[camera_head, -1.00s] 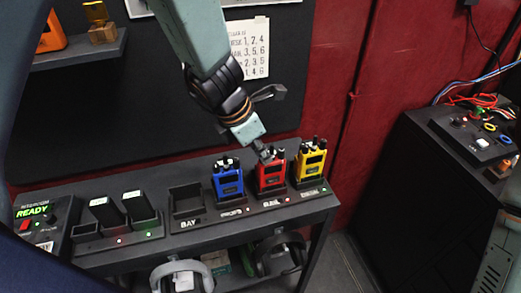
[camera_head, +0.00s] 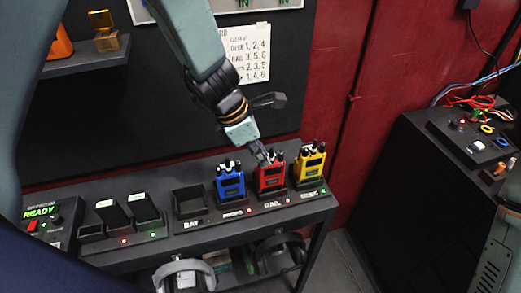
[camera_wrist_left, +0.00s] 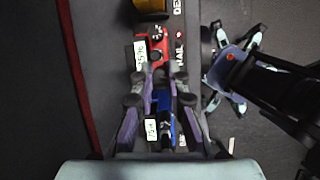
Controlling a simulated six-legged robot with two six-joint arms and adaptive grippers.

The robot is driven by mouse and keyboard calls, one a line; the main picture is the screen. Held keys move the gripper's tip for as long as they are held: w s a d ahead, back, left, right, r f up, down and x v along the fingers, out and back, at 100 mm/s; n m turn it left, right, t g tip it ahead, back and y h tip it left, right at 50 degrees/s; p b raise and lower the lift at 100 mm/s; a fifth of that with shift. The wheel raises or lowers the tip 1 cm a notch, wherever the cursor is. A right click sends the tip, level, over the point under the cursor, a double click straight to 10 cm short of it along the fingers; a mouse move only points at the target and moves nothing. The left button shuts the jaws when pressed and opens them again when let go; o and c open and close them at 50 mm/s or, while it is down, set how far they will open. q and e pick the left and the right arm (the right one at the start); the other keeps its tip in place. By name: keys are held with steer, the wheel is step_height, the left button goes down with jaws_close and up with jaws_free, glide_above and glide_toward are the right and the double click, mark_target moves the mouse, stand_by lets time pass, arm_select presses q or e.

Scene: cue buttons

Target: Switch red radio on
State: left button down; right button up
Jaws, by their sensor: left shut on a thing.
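The red radio (camera_head: 270,178) stands upright in its charger on the dark bench, between the blue radio (camera_head: 230,182) and the yellow radio (camera_head: 309,164). My left gripper (camera_head: 264,158) reaches down from above, and its fingertips are shut on a knob at the top of the red radio. The fingers partly hide the knobs. In the left wrist view the red radio (camera_wrist_left: 158,44) lies just beyond the fingertips, with the yellow radio (camera_wrist_left: 152,8) farther off and the blue radio (camera_wrist_left: 167,122) partly hidden between the fingers.
An empty charger bay (camera_head: 189,203) and two dark handsets (camera_head: 112,215) stand to the left, by an intercom box (camera_head: 42,218) reading READY. Headphones (camera_head: 186,275) hang under the bench. A dark cabinet (camera_head: 420,190) with wires and buttons stands at right.

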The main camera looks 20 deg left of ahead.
arm_select(q)
steer(key=c, duration=1.6)
jaws_free()
steer(key=shift+s+d, duration=0.1)
steer(key=shift+c, duration=0.2)
steer(key=o, duration=0.3)
steer(key=shift+r, duration=0.1)
steer(key=v, duration=1.2)
